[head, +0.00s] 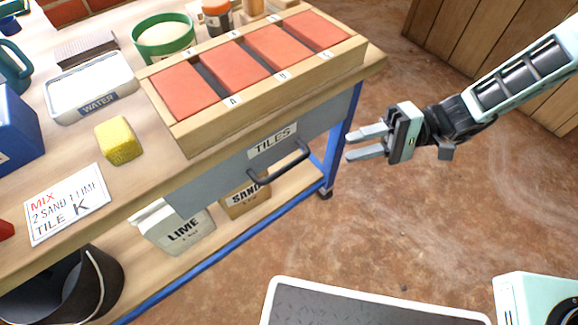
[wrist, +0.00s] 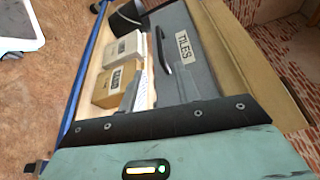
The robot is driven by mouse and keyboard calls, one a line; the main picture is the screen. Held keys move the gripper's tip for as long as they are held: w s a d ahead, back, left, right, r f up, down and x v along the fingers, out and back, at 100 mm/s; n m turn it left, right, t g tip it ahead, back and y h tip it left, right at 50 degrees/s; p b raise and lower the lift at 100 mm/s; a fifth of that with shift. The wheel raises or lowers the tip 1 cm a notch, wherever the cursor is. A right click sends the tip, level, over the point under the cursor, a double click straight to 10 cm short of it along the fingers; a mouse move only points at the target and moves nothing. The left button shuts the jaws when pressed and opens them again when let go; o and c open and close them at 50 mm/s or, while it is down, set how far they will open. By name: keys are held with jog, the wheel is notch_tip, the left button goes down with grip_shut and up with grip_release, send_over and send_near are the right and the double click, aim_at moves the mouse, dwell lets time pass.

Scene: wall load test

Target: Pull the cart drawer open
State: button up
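The cart drawer (head: 225,168) has a grey front with a TILES label and sits under the wooden cart top; it looks closed. Its dark bar handle (head: 281,172) sticks out below the label. My gripper (head: 350,146) is to the right of the handle in the head view, apart from it, with its two fingers spread and nothing between them.
On the cart top are a wooden tray (head: 270,98) of red tiles, a water tray (head: 92,86), a yellow sponge (head: 119,141) and a mix card (head: 68,203). LIME (head: 182,236) and SAND (head: 245,200) boxes stand on the lower shelf. A black bucket (head: 105,275) stands at lower left.

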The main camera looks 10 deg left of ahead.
aim_at(289, 164)
jog(key=b+x, duration=0.4)
jog(key=x, duration=0.8)
jog(key=shift+s+a+f, duration=0.15)
jog(key=shift+s+a, duration=0.05)
jog(key=shift+a, duration=0.05)
jog(key=shift+s+a, duration=0.2)
jog(key=shift+a, duration=0.3)
grip_shut()
